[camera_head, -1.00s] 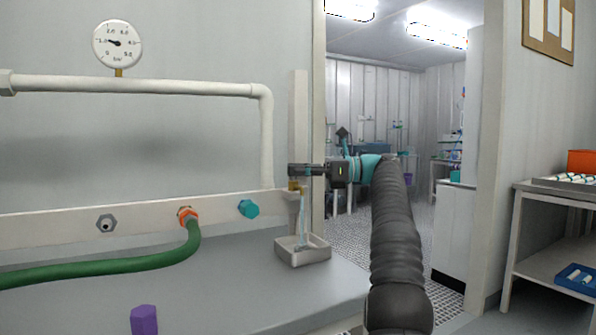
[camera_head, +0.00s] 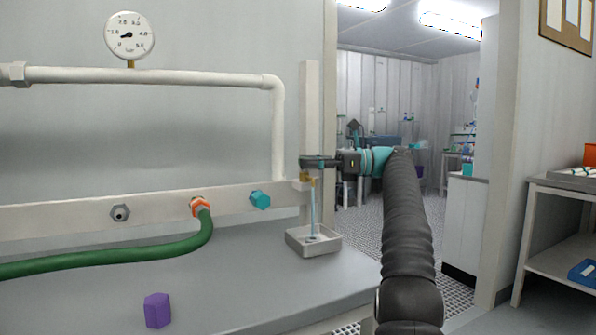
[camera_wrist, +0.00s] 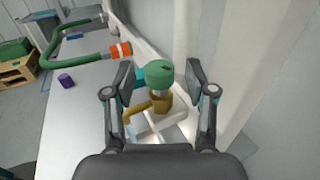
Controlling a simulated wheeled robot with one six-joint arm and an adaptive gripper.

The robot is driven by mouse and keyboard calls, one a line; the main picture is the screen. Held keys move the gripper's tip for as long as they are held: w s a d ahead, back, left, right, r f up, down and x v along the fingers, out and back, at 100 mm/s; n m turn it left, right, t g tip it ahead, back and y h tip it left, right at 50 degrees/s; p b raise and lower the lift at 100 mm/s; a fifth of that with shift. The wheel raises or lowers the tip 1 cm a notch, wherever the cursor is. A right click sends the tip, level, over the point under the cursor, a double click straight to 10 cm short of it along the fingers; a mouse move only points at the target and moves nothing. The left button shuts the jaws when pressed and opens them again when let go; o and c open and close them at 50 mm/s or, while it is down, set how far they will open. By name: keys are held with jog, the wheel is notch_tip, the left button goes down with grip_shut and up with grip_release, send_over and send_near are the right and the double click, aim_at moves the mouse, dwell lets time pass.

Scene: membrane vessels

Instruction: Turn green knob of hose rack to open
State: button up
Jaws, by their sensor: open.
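The green knob (camera_wrist: 158,71) sits on top of a brass tap (camera_wrist: 158,104) in the wrist view. My gripper (camera_wrist: 162,82) is open, with one finger on each side of the knob and a visible gap to each. In the head view my gripper (camera_head: 318,162) is at the end of the rail, over the brass tap (camera_head: 305,176), and mostly hides the knob. A light blue stream (camera_head: 313,208) runs down from the tap to a small grey tray (camera_head: 330,246). The hose rack is a pale rail (camera_head: 60,217) along the wall.
On the rail are a bare metal fitting (camera_head: 120,213), an orange coupling (camera_head: 199,206) with a green hose (camera_head: 150,251), and a teal cap (camera_head: 260,200). A purple hexagonal piece (camera_head: 157,310) stands on the bench. A pressure gauge (camera_head: 130,36) tops the white pipe.

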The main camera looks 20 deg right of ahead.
jog(key=shift+r+m+t+h, duration=0.3)
jog(key=shift+m+t, duration=0.1)
jog(key=shift+t, duration=0.2)
jog(key=shift+s+f+m+t+h, duration=0.15)
jog(key=shift+m+t+h, duration=0.4)
jog(key=shift+t, duration=0.25)
